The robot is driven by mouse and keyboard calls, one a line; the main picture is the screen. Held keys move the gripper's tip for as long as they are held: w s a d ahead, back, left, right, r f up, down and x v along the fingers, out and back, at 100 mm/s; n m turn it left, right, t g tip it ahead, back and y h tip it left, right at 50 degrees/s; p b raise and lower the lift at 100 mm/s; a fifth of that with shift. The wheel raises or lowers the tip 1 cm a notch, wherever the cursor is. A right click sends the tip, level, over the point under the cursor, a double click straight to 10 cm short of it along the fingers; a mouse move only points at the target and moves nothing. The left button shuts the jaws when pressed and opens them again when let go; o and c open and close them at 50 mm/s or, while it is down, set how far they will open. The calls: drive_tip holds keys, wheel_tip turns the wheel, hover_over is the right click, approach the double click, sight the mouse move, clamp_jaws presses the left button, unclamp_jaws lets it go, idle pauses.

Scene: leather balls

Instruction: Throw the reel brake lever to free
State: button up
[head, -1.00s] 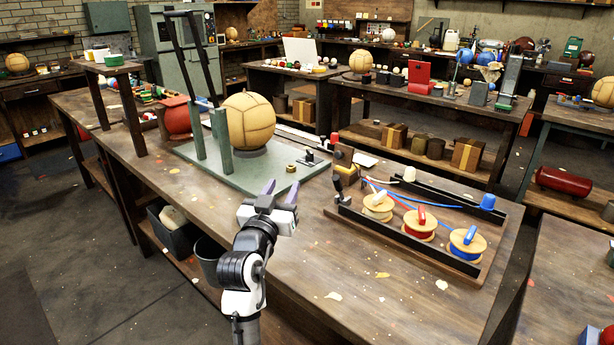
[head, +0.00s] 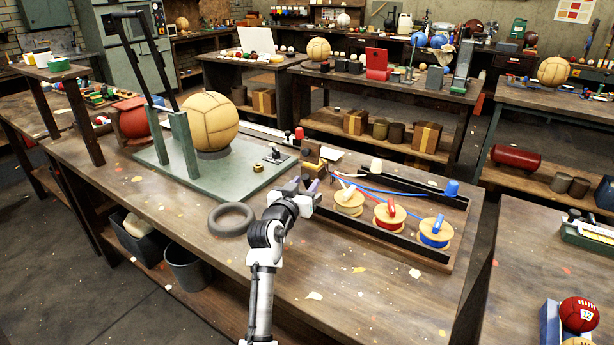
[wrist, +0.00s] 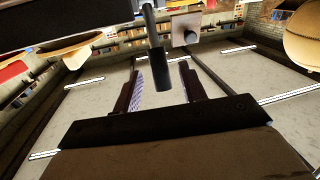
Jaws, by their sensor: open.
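The reel board (head: 455,250) lies on the bench with three wooden-flanged reels: a pale one (head: 349,205), a red one (head: 389,220) and a blue one (head: 435,238). A brown block (head: 312,157) stands at its left end. My gripper (head: 306,186) is close in front of that block, left of the pale reel. In the wrist view my gripper (wrist: 163,85) is open, and a dark cylindrical grip on a thin rod (wrist: 158,65) shows between the fingers. It looks like a lever handle; contact and its setting cannot be told. My gripper hides part of the block's base in the head view.
A green plate (head: 235,180) with a tan ball (head: 209,120) and tall posts stands left. A dark ring (head: 231,218) lies left of my arm. Black rails (head: 400,245) and coloured wires run along the reel board. The bench front is clear.

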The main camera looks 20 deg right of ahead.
drive_tip(key=shift+x, duration=1.15)
drive_tip(key=shift+c, duration=0.3)
clamp_jaws()
